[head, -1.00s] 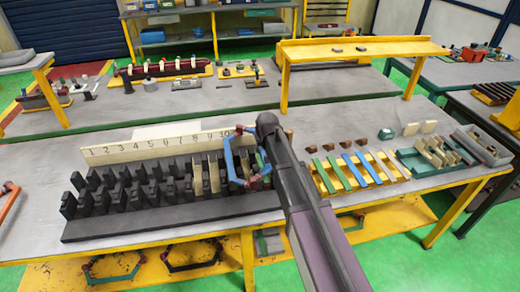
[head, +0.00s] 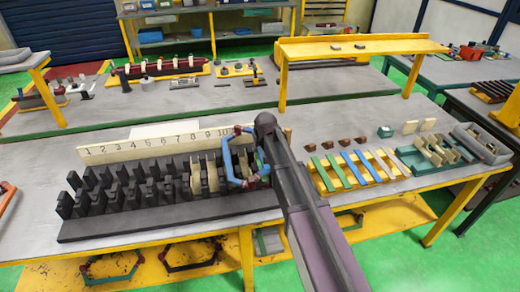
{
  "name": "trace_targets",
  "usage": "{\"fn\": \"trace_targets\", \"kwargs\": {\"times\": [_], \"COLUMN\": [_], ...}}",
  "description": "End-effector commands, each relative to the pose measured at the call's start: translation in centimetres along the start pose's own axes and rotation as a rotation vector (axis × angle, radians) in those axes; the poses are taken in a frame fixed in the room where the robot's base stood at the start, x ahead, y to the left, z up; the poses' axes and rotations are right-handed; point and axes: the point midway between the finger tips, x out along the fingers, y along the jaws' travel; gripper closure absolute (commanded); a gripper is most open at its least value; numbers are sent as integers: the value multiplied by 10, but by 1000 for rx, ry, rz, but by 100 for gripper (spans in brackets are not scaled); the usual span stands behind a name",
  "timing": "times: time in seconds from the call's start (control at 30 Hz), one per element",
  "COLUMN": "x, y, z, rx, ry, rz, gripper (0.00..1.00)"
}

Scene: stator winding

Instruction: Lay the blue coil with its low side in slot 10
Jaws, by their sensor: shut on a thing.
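The blue coil (head: 227,162) is a six-sided loop with a blue left side, a green part at its right and dark red joints. It stands tilted over the right end of the black slotted stator block (head: 150,226), near the number 10 on the pale number strip (head: 150,144). Whether its low side is inside slot 10 or only above it, I cannot tell. My gripper (head: 259,158) is at the coil's right side, shut on it. My own arm hides most of the fingers and the slots at the right end.
Pale liners (head: 197,180) stand in some slots on the right of the block. Right of my arm, a yellow rack (head: 372,165) holds green and blue strips; a green tray (head: 420,165) lies beyond. A yellow shelf (head: 360,46) rises behind. More coils (head: 190,255) lie below.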

Motion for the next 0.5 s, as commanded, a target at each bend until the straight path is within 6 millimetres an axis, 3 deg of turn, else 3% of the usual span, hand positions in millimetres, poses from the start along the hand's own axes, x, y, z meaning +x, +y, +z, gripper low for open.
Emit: {"fn": "trace_targets", "kwargs": {"times": [0.5], "x": [11], "y": [1], "z": [5], "rx": [3], "ry": [1], "rz": [-3], "gripper": [100]}}
